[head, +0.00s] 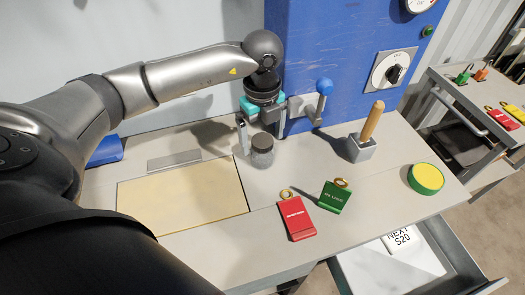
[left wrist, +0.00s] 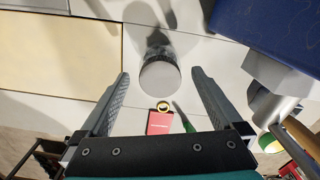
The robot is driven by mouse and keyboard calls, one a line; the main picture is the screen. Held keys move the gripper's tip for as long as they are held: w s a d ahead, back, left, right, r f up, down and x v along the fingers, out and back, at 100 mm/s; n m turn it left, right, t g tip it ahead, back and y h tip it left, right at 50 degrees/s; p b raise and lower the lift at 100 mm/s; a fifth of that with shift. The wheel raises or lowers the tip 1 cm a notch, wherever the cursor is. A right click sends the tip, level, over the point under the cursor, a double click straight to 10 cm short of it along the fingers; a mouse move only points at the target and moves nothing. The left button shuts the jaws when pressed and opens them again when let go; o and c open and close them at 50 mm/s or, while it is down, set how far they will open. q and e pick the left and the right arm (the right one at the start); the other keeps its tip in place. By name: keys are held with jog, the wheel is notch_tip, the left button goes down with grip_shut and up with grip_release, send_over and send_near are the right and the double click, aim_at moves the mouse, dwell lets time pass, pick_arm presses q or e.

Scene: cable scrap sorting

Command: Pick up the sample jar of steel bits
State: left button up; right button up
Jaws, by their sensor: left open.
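The sample jar (head: 262,158) is clear with grey contents and a dark lid, and stands upright on the grey bench at the foot of the blue panel. In the left wrist view the jar's round lid (left wrist: 160,79) shows pale, between the two fingers. My left gripper (head: 262,145) points down with one finger on each side of the jar's top. It is open; in the left wrist view (left wrist: 161,74) gaps show between the lid and both fingers. My right gripper is not in view.
A blue-knobbed lever (head: 323,88) on the blue panel (head: 330,50) is close to the gripper's right. A tan mat (head: 180,198) lies left. A red tag (head: 297,218), green tag (head: 334,197), wooden-handled tool (head: 371,122) and yellow-green disc (head: 426,178) are nearby. A drawer (head: 455,250) stands open.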

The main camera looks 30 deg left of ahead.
pick_arm(q)
notch_tip(320, 180, down, 4)
jog(key=shift+s+d+f+b, duration=0.1)
jog(key=shift+b, duration=0.4)
jog(key=shift+f, duration=0.25)
jog(key=c, duration=1.1)
grip_shut()
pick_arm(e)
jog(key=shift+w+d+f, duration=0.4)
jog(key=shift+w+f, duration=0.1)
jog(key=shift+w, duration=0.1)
